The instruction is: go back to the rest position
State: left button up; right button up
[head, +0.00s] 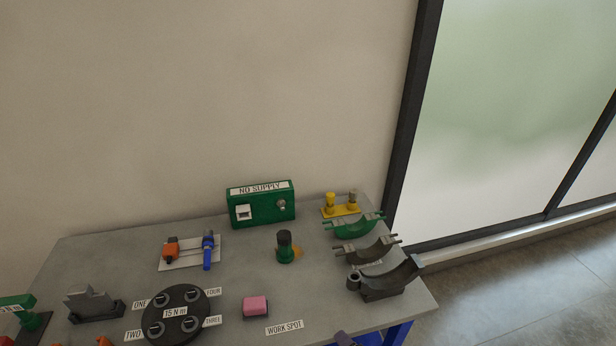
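Neither of my grippers shows in the head view, and no arm can be made out. The grey cart top (225,305) fills the lower part of the picture. On it stand a green box labelled NO SUPPLY (262,204), a round black plate (176,315) labelled 15 N m with several ringed holes, and a pink block on a dark base (255,306).
A dark green cylinder (285,247), a tray (190,253) with orange and blue tools, a yellow stand (341,210), curved clamps (354,226) and a grey block (94,303) stand around.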

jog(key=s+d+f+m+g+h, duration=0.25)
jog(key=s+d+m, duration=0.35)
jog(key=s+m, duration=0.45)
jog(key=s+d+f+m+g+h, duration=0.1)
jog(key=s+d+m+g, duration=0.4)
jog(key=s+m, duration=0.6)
pick_arm(q)
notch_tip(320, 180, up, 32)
jog(key=p, duration=3.2)
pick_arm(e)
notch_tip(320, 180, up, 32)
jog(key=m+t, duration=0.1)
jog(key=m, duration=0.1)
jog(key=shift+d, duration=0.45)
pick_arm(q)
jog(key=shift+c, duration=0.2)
